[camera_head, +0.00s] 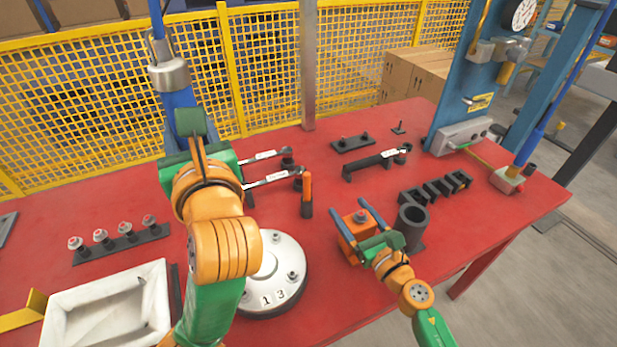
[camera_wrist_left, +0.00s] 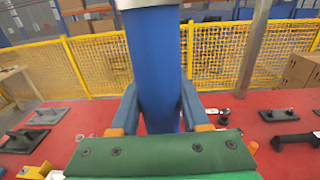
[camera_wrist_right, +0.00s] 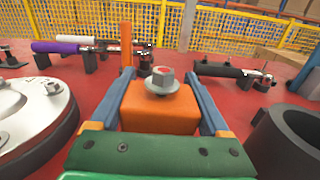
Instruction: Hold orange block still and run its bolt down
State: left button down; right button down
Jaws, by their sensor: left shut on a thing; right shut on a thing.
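The orange block (camera_head: 352,240) stands on the red table, left of a dark round cup. My right gripper (camera_head: 349,212) is shut on it, with one blue finger on each side, as the right wrist view (camera_wrist_right: 160,108) shows. The bolt (camera_wrist_right: 163,82) is a silver hex head with a wide washer, upright on top of the block. My left gripper (camera_wrist_left: 160,106) is shut on a thick blue upright tool body (camera_wrist_left: 153,65). In the head view this blue tool (camera_head: 186,103) has a silver collar (camera_head: 168,73) above, away from the block. The tool's lower end is hidden.
A round silver plate (camera_head: 288,250) lies between my arms. A dark cup (camera_head: 411,222) stands close right of the block. Torque wrenches (camera_head: 272,177) lie on stands behind. A white bin (camera_head: 110,310) is front left. A blue post (camera_head: 480,80) stands back right.

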pick_arm(q)
jog(key=shift+d+r, duration=0.1)
jog(key=w+d+r+m+h, duration=0.1)
jog(key=d+m+h, duration=0.3)
jog(key=d, duration=1)
jog(key=w+d+r+m+h, duration=0.2)
jog(key=d+m+h, duration=0.3)
jog(key=d+h, duration=0.4)
jog(key=d, duration=0.5)
jog(key=shift+w+d+r+h, duration=0.25)
jog(key=shift+w+h, duration=0.15)
jog(key=shift+f, duration=1.55)
notch_tip(320, 180, down, 3)
jog(key=shift+s+r, duration=0.1)
jog(key=shift+r, duration=0.05)
